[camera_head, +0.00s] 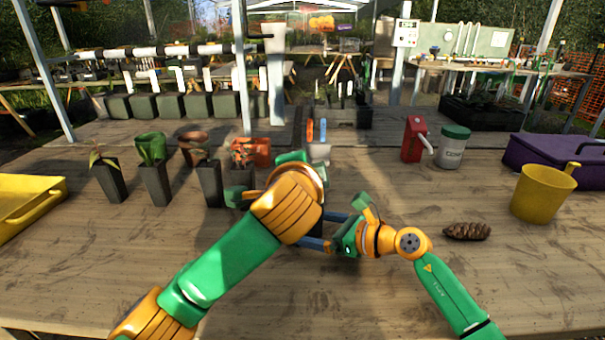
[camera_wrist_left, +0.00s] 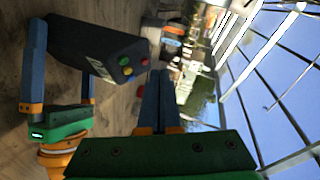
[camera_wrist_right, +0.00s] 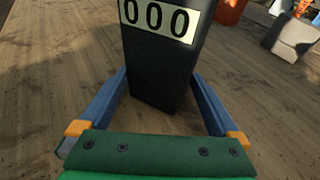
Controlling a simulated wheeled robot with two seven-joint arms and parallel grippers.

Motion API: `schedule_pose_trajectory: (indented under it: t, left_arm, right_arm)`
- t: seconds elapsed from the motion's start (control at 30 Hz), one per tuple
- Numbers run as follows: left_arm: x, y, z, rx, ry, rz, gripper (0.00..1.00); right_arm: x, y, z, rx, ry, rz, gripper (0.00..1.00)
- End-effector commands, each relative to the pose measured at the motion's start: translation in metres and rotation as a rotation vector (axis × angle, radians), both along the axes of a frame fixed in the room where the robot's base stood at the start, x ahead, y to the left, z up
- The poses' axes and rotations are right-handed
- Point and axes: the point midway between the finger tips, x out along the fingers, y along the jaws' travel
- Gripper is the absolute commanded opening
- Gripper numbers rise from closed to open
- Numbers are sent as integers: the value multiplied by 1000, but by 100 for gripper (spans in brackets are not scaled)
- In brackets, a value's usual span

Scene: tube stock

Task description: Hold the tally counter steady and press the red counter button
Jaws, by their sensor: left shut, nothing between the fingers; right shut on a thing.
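The tally counter is a black box, and its white display reading 000 faces the right wrist view (camera_wrist_right: 145,60). In the left wrist view the counter (camera_wrist_left: 90,42) shows green, yellow and red buttons on one face, with the red button (camera_wrist_left: 145,60) at the edge near my left fingertips. My right gripper (camera_wrist_right: 160,88) is shut on the counter, one blue finger on each side. My left gripper (camera_wrist_left: 160,75) is shut and empty, its fingertips close beside the button face; I cannot tell if they touch. In the head view my left arm hides most of the counter (camera_head: 318,228).
Potted seedlings (camera_head: 153,175) stand on the left. A pine cone (camera_head: 467,231) and a yellow watering pot (camera_head: 542,193) are on the right. The front of the wooden table is clear.

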Motion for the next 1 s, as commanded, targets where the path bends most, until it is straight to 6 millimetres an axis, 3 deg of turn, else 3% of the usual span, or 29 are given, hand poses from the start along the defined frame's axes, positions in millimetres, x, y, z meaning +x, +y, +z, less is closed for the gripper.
schedule_pose_trajectory:
  t: [0.5,1.0]
  left_arm:
    - [-23,-14,38,-2,-2,-1,0]
    - [-25,-14,41,0,0,0,0]
  right_arm:
    - [0,0,0,0,0,0,67]
    - [0,0,0,0,0,0,67]
